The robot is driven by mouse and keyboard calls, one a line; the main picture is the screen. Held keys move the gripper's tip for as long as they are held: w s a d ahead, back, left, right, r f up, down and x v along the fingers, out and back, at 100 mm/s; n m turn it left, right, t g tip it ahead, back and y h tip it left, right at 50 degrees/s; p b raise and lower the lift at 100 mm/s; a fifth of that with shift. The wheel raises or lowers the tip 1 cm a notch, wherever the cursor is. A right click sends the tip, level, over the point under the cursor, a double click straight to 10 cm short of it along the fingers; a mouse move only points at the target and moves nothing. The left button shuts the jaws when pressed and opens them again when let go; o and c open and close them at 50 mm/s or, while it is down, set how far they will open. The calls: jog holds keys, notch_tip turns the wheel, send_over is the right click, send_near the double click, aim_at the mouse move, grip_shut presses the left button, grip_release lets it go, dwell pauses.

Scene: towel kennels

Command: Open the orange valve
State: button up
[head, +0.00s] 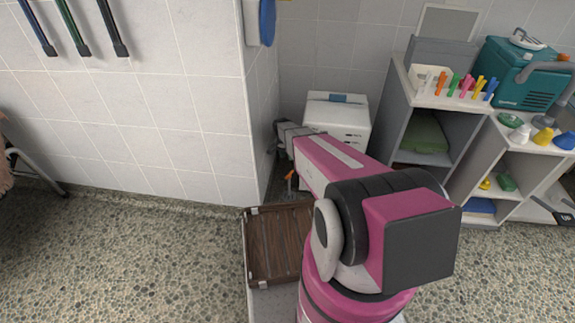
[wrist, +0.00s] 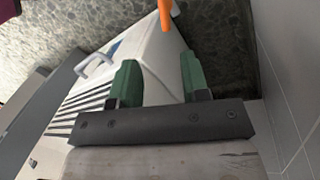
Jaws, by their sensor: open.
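The orange valve shows only in part. In the head view it is a small orange piece (head: 290,176) low in the gap by the wall corner, just below my gripper. In the wrist view an orange bar (wrist: 166,14) enters from the top edge, beyond the fingertips and roughly centred between them. My gripper (wrist: 158,70) has two green fingers spread apart with nothing between them. It is apart from the orange bar in the picture. In the head view my arm reaches into the gap and its end is partly hidden. The valve's body and mounting are not clear.
A white box (head: 337,119) stands against the back wall; its vented side (wrist: 85,112) lies close to my gripper. A tiled wall (wrist: 288,75) is at the right in the wrist view. A brown slatted tray (head: 249,262) is in front. Shelves (head: 401,115) stand right.

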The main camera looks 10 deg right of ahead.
jog(key=s+r+n+t+y, duration=0.1)
jog(key=s+r+n, duration=0.6)
jog(key=s+r, duration=1.35)
jog(key=m+g+h, duration=0.1)
jog(key=m, duration=0.6)
send_over(289, 176)
jog(key=w+a, duration=0.2)
jog(key=w, duration=0.1)
notch_tip(289, 176, down, 22)
jog(key=f, duration=0.3)
jog(key=s+d+f, duration=0.1)
jog(key=f, duration=0.6)
jog(key=shift+s+d+f, duration=0.2)
jog(key=shift+s+d, duration=0.2)
grip_shut()
